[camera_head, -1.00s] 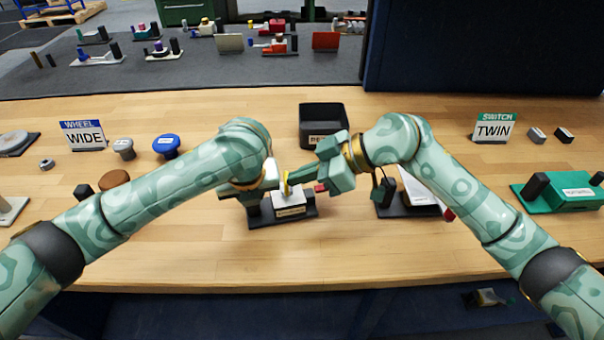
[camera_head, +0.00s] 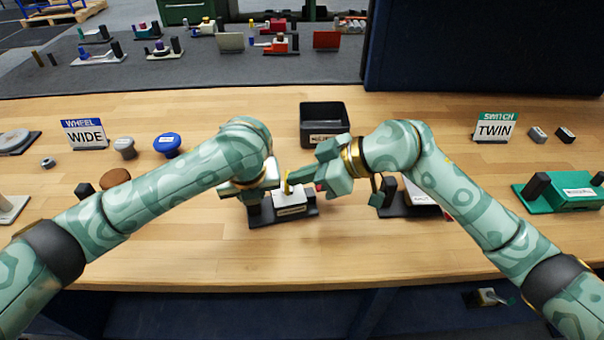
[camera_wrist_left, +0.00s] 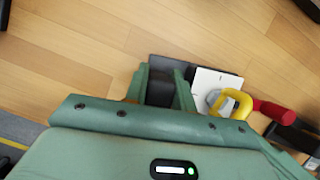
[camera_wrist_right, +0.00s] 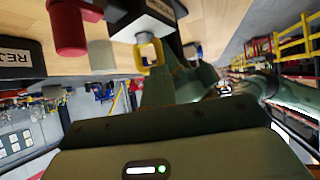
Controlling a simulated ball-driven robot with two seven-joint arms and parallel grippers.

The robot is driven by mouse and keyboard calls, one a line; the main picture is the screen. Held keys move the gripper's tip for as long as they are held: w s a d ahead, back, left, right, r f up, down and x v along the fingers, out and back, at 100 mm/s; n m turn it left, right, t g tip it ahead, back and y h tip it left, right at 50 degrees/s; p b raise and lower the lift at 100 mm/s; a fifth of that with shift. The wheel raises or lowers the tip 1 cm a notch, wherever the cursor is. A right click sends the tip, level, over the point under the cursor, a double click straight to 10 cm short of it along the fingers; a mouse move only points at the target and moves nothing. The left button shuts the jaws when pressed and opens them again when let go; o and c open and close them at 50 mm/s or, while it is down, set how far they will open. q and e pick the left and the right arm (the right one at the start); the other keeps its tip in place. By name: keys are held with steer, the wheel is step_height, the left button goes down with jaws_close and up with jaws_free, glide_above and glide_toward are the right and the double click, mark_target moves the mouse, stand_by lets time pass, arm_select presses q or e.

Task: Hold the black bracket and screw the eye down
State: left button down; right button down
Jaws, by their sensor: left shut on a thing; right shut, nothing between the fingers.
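The white block (camera_head: 291,199) stands on a black base on the bench, with a yellow eye (camera_head: 287,187) upright on it. In the left wrist view the yellow eye (camera_wrist_left: 242,101) shows as a loop above a grey round seat. My left gripper (camera_wrist_left: 163,85) is shut on the black bracket (camera_wrist_left: 160,92), a post beside the white block. My right gripper (camera_head: 294,178) is shut with nothing between its fingers. Its tips are at the yellow eye, which also shows in the right wrist view (camera_wrist_right: 150,52); whether they touch or pass into the loop I cannot tell.
A black bin (camera_head: 323,124) stands behind. Another black-based unit (camera_head: 405,203) is partly behind my right arm. A green unit (camera_head: 562,192) stands at the right; knobs (camera_head: 167,144) and the WIDE sign (camera_head: 84,133) are at the left.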

steer(key=shift+s+a+m+t+h, duration=0.2)
steer(key=shift+m+t+h, duration=0.1)
steer(key=shift+m+t, duration=0.4)
steer(key=shift+s+a+m+t+h, duration=0.15)
steer(key=shift+m+t+h, duration=0.15)
steer(key=shift+m+t, duration=0.35)
stand_by(1.4)
steer(key=shift+w+d, duration=0.1)
steer(key=shift+w, duration=0.1)
stand_by(1.2)
